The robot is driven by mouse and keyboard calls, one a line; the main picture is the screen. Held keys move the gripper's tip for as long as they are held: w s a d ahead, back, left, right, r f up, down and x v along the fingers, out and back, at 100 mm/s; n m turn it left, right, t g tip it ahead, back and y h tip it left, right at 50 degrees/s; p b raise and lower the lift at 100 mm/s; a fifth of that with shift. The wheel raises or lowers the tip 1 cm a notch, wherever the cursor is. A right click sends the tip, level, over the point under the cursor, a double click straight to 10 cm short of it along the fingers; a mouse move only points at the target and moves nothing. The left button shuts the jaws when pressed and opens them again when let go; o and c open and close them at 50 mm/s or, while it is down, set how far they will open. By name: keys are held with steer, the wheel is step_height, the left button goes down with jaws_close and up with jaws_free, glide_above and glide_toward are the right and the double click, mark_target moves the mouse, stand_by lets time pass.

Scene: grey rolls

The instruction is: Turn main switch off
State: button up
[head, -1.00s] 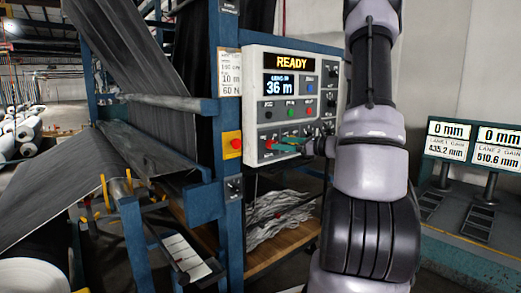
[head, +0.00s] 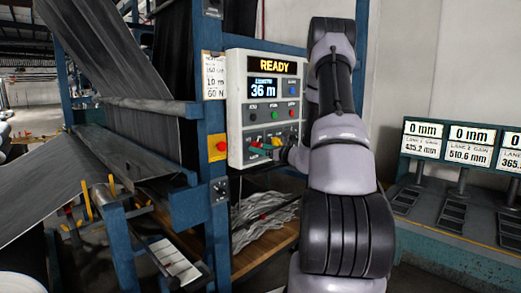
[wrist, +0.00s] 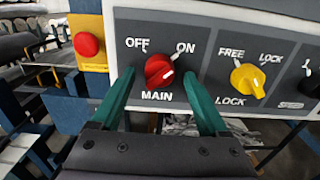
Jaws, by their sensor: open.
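The red MAIN knob (wrist: 160,70) sits on the panel in the wrist view, below the OFF and ON labels. Its raised grip is tilted from lower left to upper right, towards the ON side. My gripper (wrist: 158,75) is open, with one teal finger left of the knob and one right of it. I cannot tell whether either finger touches the knob. In the head view the grey control panel (head: 235,125) shows READY and 36 m, and my gripper (head: 262,147) is at its lower part, partly covering the knobs there.
A yellow LOCK knob (wrist: 248,81) is right of the right finger. A red push button (wrist: 87,44) on a yellow plate is to the left. A blue post (head: 218,190) stands left of the panel. Lane displays (head: 470,145) stand at the right.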

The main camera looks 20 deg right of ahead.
steer(key=shift+w+a, duration=0.15)
steer(key=shift+w, duration=0.1)
jaws_close()
